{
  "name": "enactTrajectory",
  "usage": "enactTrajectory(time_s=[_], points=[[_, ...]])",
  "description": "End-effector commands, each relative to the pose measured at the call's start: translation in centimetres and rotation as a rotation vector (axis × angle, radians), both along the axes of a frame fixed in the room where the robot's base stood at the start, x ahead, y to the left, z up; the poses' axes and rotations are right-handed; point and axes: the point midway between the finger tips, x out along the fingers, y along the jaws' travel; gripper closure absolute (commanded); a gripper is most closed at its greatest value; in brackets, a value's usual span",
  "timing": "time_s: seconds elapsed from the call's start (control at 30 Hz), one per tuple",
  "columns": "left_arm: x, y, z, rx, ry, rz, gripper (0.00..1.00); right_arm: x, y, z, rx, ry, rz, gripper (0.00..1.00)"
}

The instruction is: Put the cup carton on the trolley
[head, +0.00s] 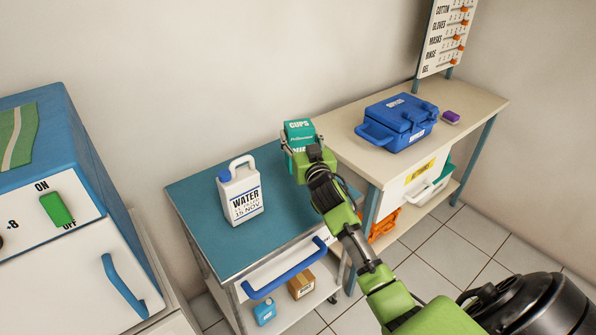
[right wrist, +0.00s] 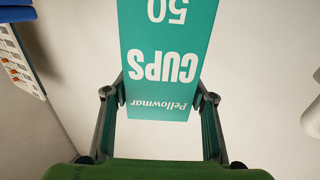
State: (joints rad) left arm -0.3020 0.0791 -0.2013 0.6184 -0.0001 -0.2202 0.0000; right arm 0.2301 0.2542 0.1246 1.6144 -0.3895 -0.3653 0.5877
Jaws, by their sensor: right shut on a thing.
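The cup carton (head: 299,131) is a teal box with white lettering reading CUPS. My right gripper (head: 303,150) is shut on it, and the arm reaches in from the lower right. In the right wrist view the carton (right wrist: 168,50) sits between the two fingers (right wrist: 160,98), its lettering upside down. The trolley (head: 272,225) has a teal top, a white drawer with a blue handle and a lower shelf. The carton shows at the trolley's back right corner, beside the bench; I cannot tell whether it touches the top. My left gripper is out of view.
A white water jug (head: 240,192) stands on the trolley's left half. The bench (head: 468,98) to the right holds a blue case (head: 398,120) and a purple block (head: 451,117). A blue-and-white cabinet (head: 75,250) stands left. The trolley top's front right is clear.

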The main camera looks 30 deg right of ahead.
Motion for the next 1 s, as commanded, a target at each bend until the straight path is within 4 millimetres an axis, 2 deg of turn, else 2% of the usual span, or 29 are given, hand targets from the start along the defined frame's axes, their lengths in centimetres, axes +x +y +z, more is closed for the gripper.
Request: enactTrajectory(time_s=[0.03,0.1,0.27,0.5,0.87,0.9,0.93,1.0], points=[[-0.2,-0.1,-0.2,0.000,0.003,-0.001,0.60,0.0,0.0,-1.2,0.003,0.002,-0.001,0.73],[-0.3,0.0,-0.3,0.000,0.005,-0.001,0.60,0.0,0.1,-2.4,0.003,0.001,0.000,0.73],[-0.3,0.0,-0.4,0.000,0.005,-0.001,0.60,0.0,0.1,-3.8,0.001,-0.001,0.001,0.73],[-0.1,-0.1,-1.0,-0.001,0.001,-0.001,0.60,0.0,0.1,-7.1,0.002,-0.001,0.001,0.73],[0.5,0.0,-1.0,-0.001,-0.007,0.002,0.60,0.0,0.1,-7.6,-0.001,-0.002,0.003,0.73],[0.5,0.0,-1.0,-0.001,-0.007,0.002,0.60,0.0,0.1,-7.6,0.000,-0.001,0.002,0.43],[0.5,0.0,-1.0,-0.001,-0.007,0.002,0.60,0.0,0.1,-7.6,0.000,-0.001,0.002,0.36],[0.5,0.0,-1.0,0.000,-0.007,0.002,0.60,0.0,0.1,-7.6,0.000,0.000,0.002,0.32]])
